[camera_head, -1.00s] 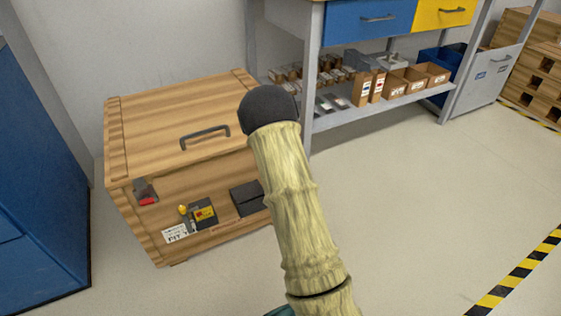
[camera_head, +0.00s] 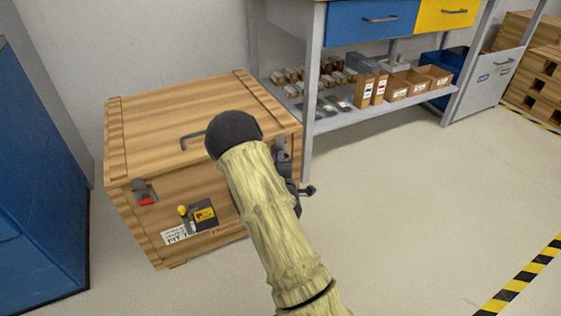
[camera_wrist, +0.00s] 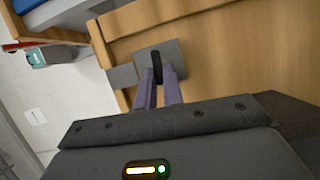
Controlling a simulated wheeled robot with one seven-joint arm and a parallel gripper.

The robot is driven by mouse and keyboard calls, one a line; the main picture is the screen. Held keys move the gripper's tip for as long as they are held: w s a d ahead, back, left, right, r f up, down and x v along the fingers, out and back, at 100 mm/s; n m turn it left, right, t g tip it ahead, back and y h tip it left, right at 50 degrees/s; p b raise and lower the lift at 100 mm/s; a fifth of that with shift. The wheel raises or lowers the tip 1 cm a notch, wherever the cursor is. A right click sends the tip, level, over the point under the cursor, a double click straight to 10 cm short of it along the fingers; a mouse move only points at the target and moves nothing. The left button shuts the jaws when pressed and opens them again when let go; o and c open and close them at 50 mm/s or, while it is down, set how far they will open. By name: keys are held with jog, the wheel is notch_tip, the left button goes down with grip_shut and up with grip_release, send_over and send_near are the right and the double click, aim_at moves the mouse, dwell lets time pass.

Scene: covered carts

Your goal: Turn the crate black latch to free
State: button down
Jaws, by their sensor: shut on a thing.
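The wooden crate (camera_head: 165,135) stands against the wall in the head view. Its black latch (camera_wrist: 156,66) is a small dark upright tab on a grey plate (camera_wrist: 178,55), near an edge of the crate in the wrist view. My gripper (camera_wrist: 158,77) has its two purple-grey fingers shut on the black latch, one on each side of it. In the head view my gripper (camera_head: 287,170) is at the crate's front right, partly hidden behind my arm, and the latch itself cannot be made out there.
A second latch with a red tab (camera_head: 147,201) is at the crate's front left. A dark box with a yellow knob (camera_head: 203,215) is on the front. A shelf bench (camera_head: 335,121) stands right of the crate, a blue cabinet (camera_head: 35,200) left.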

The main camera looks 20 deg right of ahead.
jog(key=shift+w+r, duration=0.1)
jog(key=c, duration=1.5)
grip_release()
jog(key=shift+p+v, duration=5.6)
jog(key=shift+v, duration=3.05)
